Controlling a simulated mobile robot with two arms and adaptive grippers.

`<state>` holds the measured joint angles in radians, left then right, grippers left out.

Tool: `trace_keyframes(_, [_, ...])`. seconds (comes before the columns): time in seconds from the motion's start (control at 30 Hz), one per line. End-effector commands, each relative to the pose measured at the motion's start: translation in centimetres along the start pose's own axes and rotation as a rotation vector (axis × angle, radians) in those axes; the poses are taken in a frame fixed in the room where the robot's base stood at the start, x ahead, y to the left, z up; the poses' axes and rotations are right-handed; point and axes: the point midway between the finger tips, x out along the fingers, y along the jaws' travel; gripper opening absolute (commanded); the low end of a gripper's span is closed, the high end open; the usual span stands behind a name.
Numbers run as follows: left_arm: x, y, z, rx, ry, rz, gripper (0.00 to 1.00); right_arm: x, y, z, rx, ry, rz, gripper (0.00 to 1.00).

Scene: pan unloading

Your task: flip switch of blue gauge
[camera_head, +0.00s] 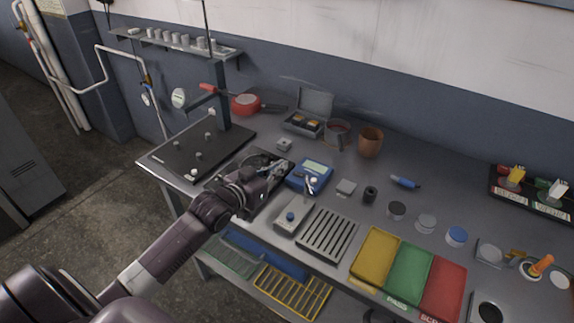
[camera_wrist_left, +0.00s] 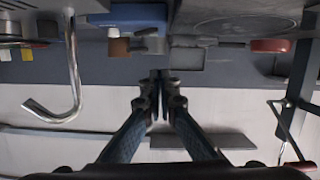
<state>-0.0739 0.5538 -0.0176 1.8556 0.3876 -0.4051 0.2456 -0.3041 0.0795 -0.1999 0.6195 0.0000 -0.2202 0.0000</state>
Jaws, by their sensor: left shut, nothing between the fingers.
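The blue gauge (camera_head: 309,176), a blue box with a pale display, sits on the grey workbench near its middle. Small pale fittings show on its front side; which one is the switch I cannot tell. A blue body that looks like the gauge (camera_wrist_left: 130,15) is cut by the top edge of the left wrist view. My left gripper (camera_head: 283,167) is just left of the gauge, apart from it as far as I can see. In the left wrist view its fingers (camera_wrist_left: 160,78) are together and empty. My right gripper is not in view.
A grey box with a blue button (camera_head: 290,217) and a slotted grey tray (camera_head: 327,234) lie in front of the gauge. Yellow (camera_head: 375,255), green (camera_head: 408,273) and red (camera_head: 443,289) trays line the front edge. An orange-brown cup (camera_head: 370,141) stands behind.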

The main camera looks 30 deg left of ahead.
Motion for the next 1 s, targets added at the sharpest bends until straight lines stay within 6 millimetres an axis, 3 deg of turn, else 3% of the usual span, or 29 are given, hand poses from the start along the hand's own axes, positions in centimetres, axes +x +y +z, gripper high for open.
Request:
trace_keyframes(0.2, [-3.6,-0.1,0.2,0.001,-0.001,0.001,0.00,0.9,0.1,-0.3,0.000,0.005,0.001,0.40])
trace_keyframes(0.4, [-5.3,-0.2,0.0,0.000,0.000,0.000,0.00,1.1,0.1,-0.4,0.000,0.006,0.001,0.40])
trace_keyframes(1.0, [-5.5,-0.2,-0.1,0.000,0.001,0.000,0.00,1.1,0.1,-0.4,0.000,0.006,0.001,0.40])
